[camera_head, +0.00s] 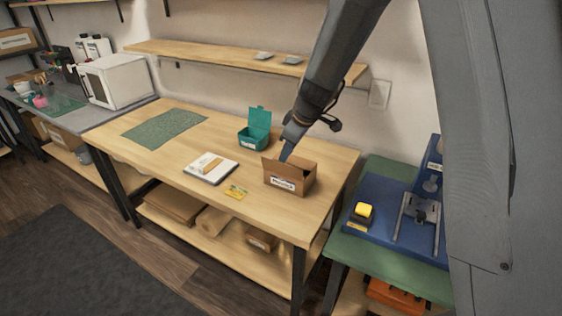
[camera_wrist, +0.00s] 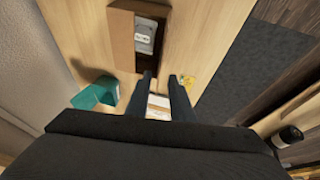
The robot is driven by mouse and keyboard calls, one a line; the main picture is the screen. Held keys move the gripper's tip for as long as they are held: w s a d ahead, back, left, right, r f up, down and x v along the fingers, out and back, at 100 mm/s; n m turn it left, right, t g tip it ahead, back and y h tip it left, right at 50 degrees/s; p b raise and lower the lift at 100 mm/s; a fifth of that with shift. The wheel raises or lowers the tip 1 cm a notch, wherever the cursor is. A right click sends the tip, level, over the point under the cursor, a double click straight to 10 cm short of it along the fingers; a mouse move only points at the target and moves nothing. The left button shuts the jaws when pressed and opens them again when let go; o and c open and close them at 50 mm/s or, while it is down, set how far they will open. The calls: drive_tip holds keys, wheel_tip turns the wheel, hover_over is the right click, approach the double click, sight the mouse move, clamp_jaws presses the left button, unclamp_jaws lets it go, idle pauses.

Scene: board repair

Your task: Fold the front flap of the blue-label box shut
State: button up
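The brown cardboard box (camera_head: 300,183) stands on the wooden workbench, its top at least partly open. Its label (camera_head: 284,183) is on the front face. A brown panel stands up at its left end in the head view. In the wrist view the box (camera_wrist: 121,38) shows a broad brown panel on the left of its opening, with a grey device (camera_wrist: 146,36) inside. My gripper (camera_wrist: 162,76) is open, with nothing seen between its fingers. In the head view my gripper (camera_head: 285,154) is just above the box's left part; contact cannot be told.
A teal open-lidded box (camera_head: 252,136) stands behind. A white notebook (camera_head: 211,169) and a yellow card (camera_head: 235,191) lie left of the box. The green mat (camera_head: 165,125) lies farther left. A blue fixture (camera_head: 390,222) stands on the green table at right. The bench front is largely clear.

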sight(281, 164)
drive_tip(key=shift+p+x, duration=0.65)
drive_tip(key=shift+x, duration=3.2)
clamp_jaws()
